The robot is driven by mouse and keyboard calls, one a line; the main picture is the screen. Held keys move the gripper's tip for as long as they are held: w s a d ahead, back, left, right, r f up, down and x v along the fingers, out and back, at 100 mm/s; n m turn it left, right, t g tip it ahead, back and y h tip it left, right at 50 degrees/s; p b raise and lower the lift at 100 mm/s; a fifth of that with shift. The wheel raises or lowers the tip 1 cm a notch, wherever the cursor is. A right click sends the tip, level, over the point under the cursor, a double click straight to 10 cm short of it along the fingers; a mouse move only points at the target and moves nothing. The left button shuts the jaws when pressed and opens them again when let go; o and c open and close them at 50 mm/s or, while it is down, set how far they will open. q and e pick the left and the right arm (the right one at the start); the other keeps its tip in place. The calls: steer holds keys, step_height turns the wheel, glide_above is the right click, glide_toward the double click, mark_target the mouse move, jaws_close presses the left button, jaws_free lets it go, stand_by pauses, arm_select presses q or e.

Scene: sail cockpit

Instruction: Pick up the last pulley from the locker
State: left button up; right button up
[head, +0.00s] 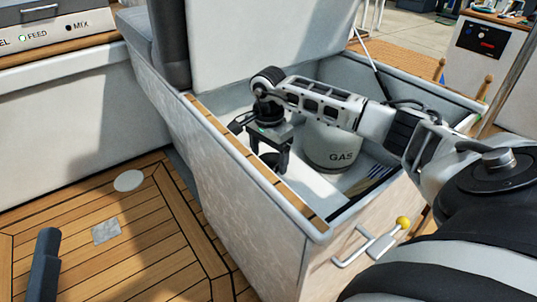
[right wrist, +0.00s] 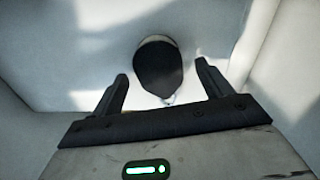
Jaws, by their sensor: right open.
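The open locker (head: 318,225) stands in the middle of the head view. My right gripper (head: 269,164) reaches down inside it, near its left wall, with its fingers apart. A dark rounded thing, which looks like the pulley (head: 270,157), shows between the fingers. In the right wrist view the pulley (right wrist: 158,68) lies on the pale locker floor, ahead of and between the open fingertips of the right gripper (right wrist: 162,85). No contact shows. A dark finger-like part at the lower left of the head view may be my left gripper (head: 45,265); its jaw is not readable.
A white gas cylinder (head: 331,148) stands in the locker to the right of my gripper. A striped item (head: 378,178) lies near the right wall. The lid (head: 255,45) is raised. Teak deck (head: 125,235) lies left.

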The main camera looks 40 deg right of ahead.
steer(key=shift+f, duration=0.1)
steer(key=c, duration=1.1)
steer(key=shift+c, duration=0.2)
